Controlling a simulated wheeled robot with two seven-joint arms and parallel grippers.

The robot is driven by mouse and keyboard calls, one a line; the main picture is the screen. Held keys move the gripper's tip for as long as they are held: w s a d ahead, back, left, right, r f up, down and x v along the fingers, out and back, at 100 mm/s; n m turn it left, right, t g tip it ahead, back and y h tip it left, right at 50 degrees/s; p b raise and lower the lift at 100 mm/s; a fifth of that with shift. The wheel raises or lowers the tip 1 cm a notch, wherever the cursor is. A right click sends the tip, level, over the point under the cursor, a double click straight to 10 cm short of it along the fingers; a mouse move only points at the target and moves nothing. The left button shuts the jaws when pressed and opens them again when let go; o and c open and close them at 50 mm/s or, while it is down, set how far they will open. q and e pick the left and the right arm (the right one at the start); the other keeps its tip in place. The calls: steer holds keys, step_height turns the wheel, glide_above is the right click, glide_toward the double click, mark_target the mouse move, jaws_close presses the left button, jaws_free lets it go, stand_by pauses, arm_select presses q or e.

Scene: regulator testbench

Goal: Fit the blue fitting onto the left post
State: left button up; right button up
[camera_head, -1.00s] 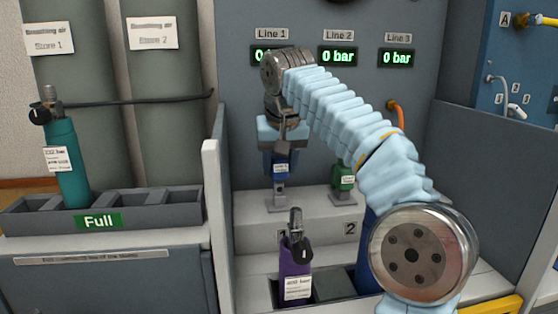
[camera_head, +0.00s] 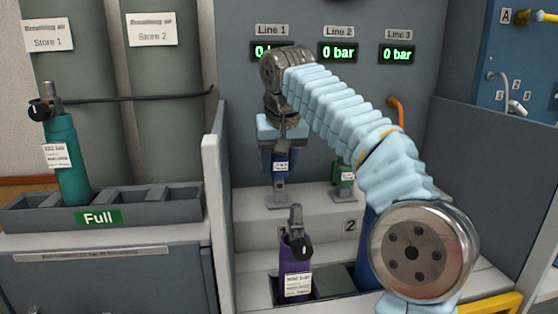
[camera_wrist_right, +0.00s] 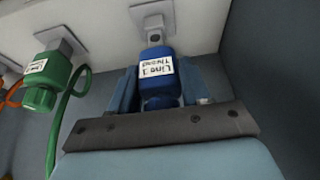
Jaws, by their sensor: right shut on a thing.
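The blue fitting (camera_head: 281,160) bears a white label; in the right wrist view the fitting (camera_wrist_right: 158,77) reads "Line 1". My right gripper (camera_head: 281,150) is shut on it, with blue fingers on both sides of it in the right wrist view (camera_wrist_right: 157,92). The left post (camera_head: 279,193) is a grey stub on a plate on the ledge, directly under the fitting. In the right wrist view the post (camera_wrist_right: 152,24) meets the fitting's end with no clear gap; how deeply it is seated I cannot tell. My left gripper is not in view.
A green fitting (camera_head: 343,176) sits on the post to the right, with its hose beside it (camera_wrist_right: 68,115). A purple cylinder (camera_head: 295,265) stands in front. A teal cylinder (camera_head: 67,160) stands in the "Full" rack (camera_head: 150,213). A grey partition (camera_head: 212,200) rises at left.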

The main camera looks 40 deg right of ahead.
steer(key=shift+f+b, duration=1.25)
steer(key=shift+f, duration=0.45)
stand_by(0.4)
steer(key=o, duration=1.3)
steer(key=p+v, duration=0.3)
steer(key=v, duration=0.5)
steer(key=shift+r, duration=0.35)
steer(key=v, duration=0.5)
steer(key=shift+s, duration=0.15)
